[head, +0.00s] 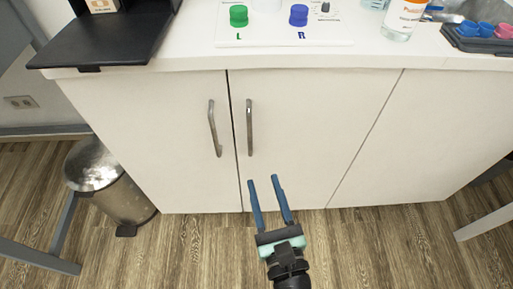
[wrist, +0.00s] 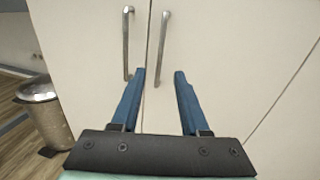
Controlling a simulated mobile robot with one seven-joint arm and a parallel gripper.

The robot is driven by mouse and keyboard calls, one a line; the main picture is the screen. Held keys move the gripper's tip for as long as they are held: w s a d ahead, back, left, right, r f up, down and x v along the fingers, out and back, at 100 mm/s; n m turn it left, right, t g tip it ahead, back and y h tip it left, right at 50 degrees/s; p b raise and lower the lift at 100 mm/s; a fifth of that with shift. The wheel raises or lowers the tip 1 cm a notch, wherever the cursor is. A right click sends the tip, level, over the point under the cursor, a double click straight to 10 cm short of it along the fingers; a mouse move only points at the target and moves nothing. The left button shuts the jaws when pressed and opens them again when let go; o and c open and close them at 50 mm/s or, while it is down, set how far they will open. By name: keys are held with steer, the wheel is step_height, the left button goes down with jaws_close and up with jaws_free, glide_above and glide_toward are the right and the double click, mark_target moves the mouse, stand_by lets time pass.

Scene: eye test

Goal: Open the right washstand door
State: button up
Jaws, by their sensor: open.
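The white washstand has a closed left door (head: 150,130) and a closed right door (head: 310,120), with a dark gap between them. Each has an upright metal bar handle beside that gap: the left handle (head: 214,128) and the right handle (head: 249,127). In the wrist view the left handle (wrist: 127,42) and right handle (wrist: 161,48) stand at the top. My gripper (head: 262,179) is open and empty, in front of the right door and below its handle. In the wrist view its blue fingers (wrist: 160,73) are apart, with the right handle's lower end appearing between them. Nothing is gripped.
A metal pedal bin (head: 108,182) stands on the floor at the left; it also shows in the wrist view (wrist: 43,112). The white countertop (head: 190,45) above holds knobs, a bottle (head: 403,18) and a dark tray (head: 482,38). The wooden floor (head: 380,245) before the right door is clear.

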mark_target(250, 136)
steer(key=w, duration=0.4)
steer(key=w+a, duration=0.1)
steer(key=w, duration=0.3)
steer(key=w+a, duration=0.1)
steer(key=w, duration=0.3)
steer(key=shift+w+a+f, duration=0.2)
steer(key=shift+w+f, duration=0.05)
jaws_close()
stand_by(1.1)
